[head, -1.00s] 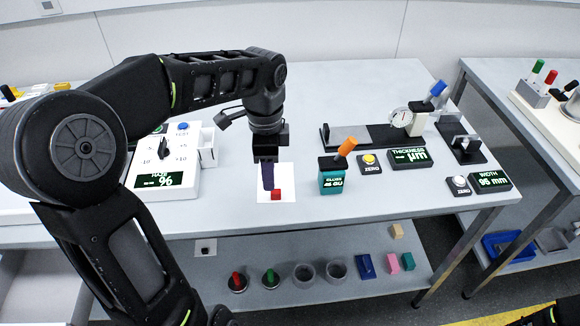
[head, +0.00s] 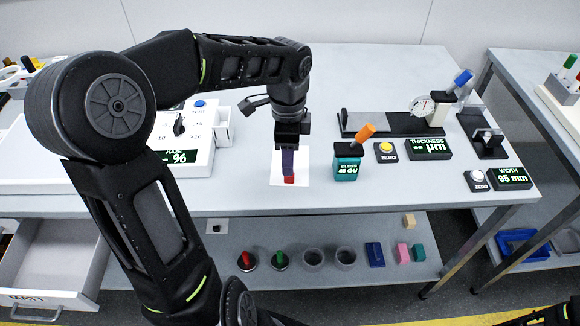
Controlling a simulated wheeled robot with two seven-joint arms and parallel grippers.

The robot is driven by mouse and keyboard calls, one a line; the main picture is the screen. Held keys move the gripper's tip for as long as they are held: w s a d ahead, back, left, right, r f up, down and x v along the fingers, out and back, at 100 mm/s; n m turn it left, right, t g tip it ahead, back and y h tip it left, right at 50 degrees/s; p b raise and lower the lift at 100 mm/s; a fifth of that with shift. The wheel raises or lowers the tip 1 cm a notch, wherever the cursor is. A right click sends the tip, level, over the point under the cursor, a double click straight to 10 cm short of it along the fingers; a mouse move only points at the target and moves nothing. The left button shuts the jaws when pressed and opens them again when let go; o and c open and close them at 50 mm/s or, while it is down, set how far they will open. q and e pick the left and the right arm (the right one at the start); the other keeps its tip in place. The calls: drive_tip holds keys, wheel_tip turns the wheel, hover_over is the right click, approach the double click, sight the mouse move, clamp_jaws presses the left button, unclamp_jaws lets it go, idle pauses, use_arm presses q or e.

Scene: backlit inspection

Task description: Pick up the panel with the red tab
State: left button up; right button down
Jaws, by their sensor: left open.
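The panel's red tab (head: 289,179) shows on a white sheet (head: 303,170) near the front of the table. A dark purple strip (head: 288,163), which looks like the panel, runs back from the tab and is partly hidden by my gripper. My left gripper (head: 290,148) points down right above the strip, its jaws open. I cannot tell whether the fingers touch the strip. At the bottom edge a small dark part of my right arm shows, but its gripper does not.
A teal gloss meter (head: 346,168) with an orange handle stands just right of the sheet. The haze meter (head: 185,158) is to the left. A thickness gauge with a display (head: 430,149) and yellow zero button (head: 386,152) stand further right. A lower shelf holds several small items.

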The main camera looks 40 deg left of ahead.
use_arm(q)
drive_tip(key=shift+f, duration=0.1)
wheel_tip(320, 180, down, 5)
drive_tip(key=shift+w+p, duration=0.1)
drive_tip(key=shift+p, duration=0.2)
drive_tip(key=shift+c, duration=0.4)
clamp_jaws()
idle(0.3)
